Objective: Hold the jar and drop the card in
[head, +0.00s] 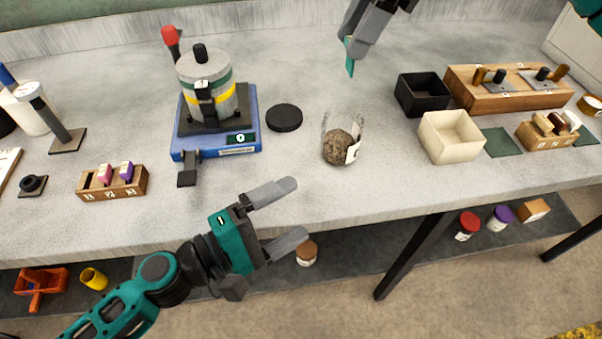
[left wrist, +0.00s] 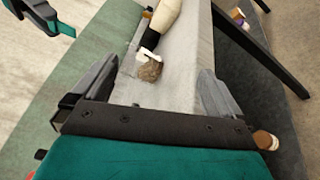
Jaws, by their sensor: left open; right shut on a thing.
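The clear jar (head: 343,121) stands upright on the bench with brown grain in its bottom and a white label on its right side. In the left wrist view the grain in the jar (left wrist: 150,70) shows between and beyond my left fingers. My left gripper (head: 291,214) is open and empty, in front of the bench edge, below and left of the jar, apart from it. My right gripper (head: 352,42) is shut on a thin teal card (head: 350,62), held above the bench behind the jar. Most of the card is hidden by the fingers.
A black round lid (head: 284,118) lies left of the jar, beside a blue-based device (head: 217,140) with a metal canister. A black box (head: 423,93) and a cream box (head: 450,136) stand to the right. The bench right around the jar is clear.

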